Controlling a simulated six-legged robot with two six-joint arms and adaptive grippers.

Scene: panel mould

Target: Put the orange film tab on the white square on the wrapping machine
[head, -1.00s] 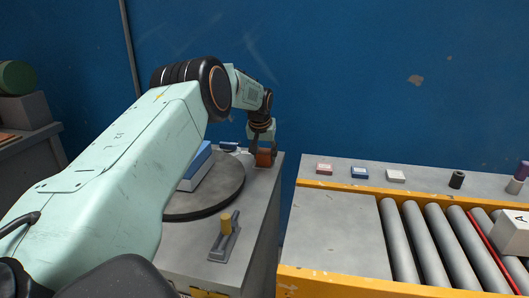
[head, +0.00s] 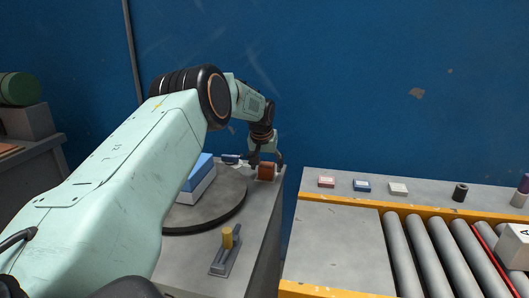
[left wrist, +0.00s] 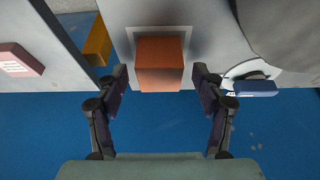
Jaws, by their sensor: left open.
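The orange film tab (head: 266,172) is a small orange block at the far right corner of the wrapping machine's grey top (head: 255,210). In the left wrist view the tab (left wrist: 160,65) sits on the white square (left wrist: 131,42), whose pale border shows around its upper part; the rest of the square is hidden. My left gripper (head: 266,165) is open around the tab. In the left wrist view its fingers (left wrist: 160,74) stand on both sides of the tab, with a gap on each side. My right gripper is not in view.
A round dark turntable (head: 225,210) carries a blue-and-white stack (head: 198,180).

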